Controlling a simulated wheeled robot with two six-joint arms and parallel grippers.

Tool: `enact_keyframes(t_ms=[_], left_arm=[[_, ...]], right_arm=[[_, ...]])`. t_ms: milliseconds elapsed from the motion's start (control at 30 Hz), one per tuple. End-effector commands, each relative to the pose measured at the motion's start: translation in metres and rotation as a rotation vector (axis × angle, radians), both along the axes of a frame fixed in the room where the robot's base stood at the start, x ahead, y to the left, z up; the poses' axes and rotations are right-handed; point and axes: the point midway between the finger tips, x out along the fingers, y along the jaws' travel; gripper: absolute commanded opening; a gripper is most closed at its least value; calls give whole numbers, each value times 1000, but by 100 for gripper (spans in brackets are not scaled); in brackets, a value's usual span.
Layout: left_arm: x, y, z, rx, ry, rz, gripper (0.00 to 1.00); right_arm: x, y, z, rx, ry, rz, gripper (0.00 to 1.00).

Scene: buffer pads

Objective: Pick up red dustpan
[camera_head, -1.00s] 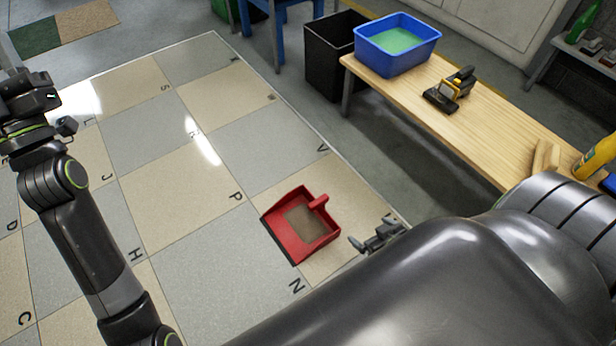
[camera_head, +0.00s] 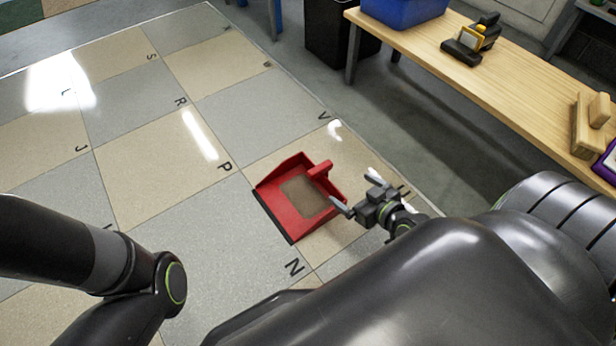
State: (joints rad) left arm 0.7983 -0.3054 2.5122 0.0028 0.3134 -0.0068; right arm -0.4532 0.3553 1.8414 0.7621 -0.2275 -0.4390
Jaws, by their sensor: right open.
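The red dustpan (camera_head: 275,196) lies on the tiled floor near the middle of the view, with a brown patch (camera_head: 303,196) inside it. Its short red handle (camera_head: 320,169) sticks up at its back right edge. My right gripper (camera_head: 356,193) is open and empty just to the right of the dustpan, its fingers pointing left toward the handle side. Whether a finger touches the pan I cannot tell. My left arm shows at lower left, but its gripper is out of view.
A wooden bench (camera_head: 430,75) stands at upper right, bearing a blue tub (camera_head: 405,10), a black and yellow tool (camera_head: 470,40) and wooden blocks (camera_head: 590,125). A black bin (camera_head: 325,35) stands beside it. The lettered floor left of the dustpan is clear.

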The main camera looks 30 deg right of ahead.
Motion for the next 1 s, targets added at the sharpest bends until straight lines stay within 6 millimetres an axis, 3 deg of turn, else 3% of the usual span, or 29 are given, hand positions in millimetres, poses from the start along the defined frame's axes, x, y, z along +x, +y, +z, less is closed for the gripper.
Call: enact_keyframes(t_ms=[400,667,1000], left_arm=[[2,-1,-27,-11,15,-24,43],[2,-1,-35,-12,12,-24,43],[1,0,-65,-13,5,-26,43]], right_arm=[[80,7,-35,0,-2,0,98],[97,9,-40,0,0,-1,98],[138,18,-49,-1,-2,-1,98]])
